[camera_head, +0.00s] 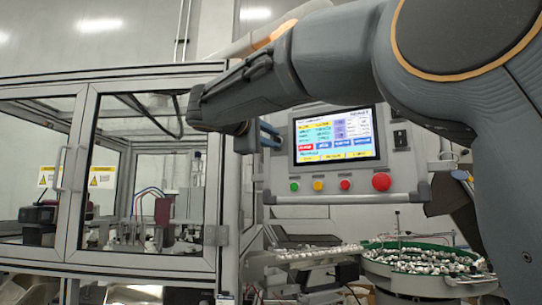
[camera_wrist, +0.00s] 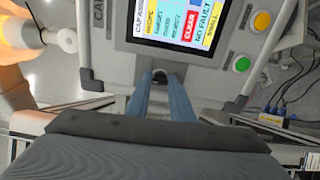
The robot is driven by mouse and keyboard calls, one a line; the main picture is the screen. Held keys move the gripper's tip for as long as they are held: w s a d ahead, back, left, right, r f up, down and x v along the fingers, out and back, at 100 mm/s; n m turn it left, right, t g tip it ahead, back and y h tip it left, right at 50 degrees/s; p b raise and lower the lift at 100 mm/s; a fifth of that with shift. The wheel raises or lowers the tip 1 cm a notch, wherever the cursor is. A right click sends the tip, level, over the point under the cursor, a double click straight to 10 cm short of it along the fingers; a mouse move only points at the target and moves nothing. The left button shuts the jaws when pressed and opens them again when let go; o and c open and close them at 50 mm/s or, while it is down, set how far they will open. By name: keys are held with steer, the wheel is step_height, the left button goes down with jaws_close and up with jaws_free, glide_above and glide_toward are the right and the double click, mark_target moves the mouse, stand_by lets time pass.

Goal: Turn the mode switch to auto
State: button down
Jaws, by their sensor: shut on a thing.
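The control panel (camera_head: 345,184) has a lit touch screen and stands right of my gripper (camera_head: 268,135). In the wrist view the panel (camera_wrist: 203,80) fills the top, and my gripper's two blue fingers (camera_wrist: 161,82) reach its lower-left part. In the head view the switch is hidden behind my gripper and arm.
Green (camera_head: 294,187), yellow (camera_head: 318,185) and red (camera_head: 345,185) buttons and a larger red button (camera_head: 381,182) line the panel below the screen. A glazed machine enclosure (camera_head: 82,180) stands left. A green-rimmed bowl of small parts (camera_head: 420,258) stands below right.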

steer(key=m+b, duration=0.9)
steer(key=b, duration=0.1)
steer(key=shift+f, duration=0.2)
steer(key=shift+m, duration=0.3)
steer(key=c, duration=1.6)
jaws_free()
steer(key=shift+o, duration=0.2)
steer(key=shift+a, duration=0.1)
steer(key=b+v, duration=0.1)
steer(key=v, duration=0.6)
steer(key=shift+s, duration=0.35)
